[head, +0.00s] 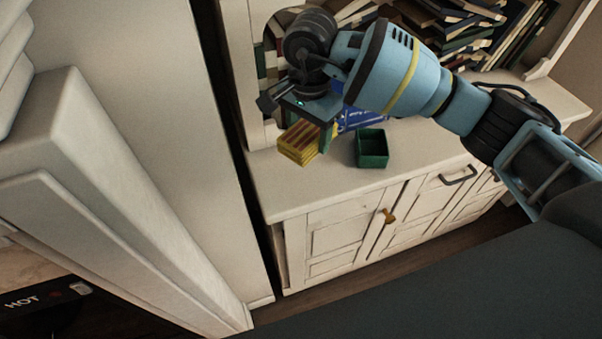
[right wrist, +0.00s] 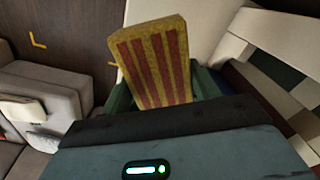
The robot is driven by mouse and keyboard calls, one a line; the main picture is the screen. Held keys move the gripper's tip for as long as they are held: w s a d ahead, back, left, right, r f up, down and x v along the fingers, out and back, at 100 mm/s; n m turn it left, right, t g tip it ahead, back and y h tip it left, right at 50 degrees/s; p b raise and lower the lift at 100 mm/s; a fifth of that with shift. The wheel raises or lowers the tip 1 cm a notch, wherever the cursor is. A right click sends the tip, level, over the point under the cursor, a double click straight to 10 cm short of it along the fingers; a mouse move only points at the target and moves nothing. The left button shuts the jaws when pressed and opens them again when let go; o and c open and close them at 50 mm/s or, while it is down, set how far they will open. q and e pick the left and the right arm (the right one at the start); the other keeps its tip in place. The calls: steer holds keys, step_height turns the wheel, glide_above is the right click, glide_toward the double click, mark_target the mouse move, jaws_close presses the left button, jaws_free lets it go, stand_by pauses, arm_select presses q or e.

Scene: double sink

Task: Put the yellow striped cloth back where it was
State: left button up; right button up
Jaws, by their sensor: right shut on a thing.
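The yellow striped cloth (head: 298,143), a folded yellow block with dark red stripes, hangs from my right gripper (head: 318,122) in the head view. It is above or at the left end of the white cabinet top; I cannot tell whether it touches. In the right wrist view the cloth (right wrist: 156,62) stands up between the green fingers of my right gripper (right wrist: 160,92), which is shut on it. My left gripper is in neither view.
A small green open box (head: 371,149) stands on the cabinet top (head: 300,190), right of the cloth. A blue item (head: 362,119) lies behind it. Several books (head: 520,35) lean at the back. A pale wall edge (head: 150,150) rises at left. The counter's front strip is clear.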

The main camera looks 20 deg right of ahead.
mark_target(305, 174)
steer(key=shift+w+a+f+m, duration=0.1)
steer(key=shift+w+f+m, duration=0.4)
steer(key=shift+m, duration=0.3)
steer(key=shift+f, duration=5)
steer(key=shift+f, duration=0.15)
steer(key=o, duration=0.9)
steer(key=shift+o, duration=0.2)
step_height(305, 174, up, 12)
steer(key=shift+s+r, duration=0.1)
steer(key=shift+r, duration=0.1)
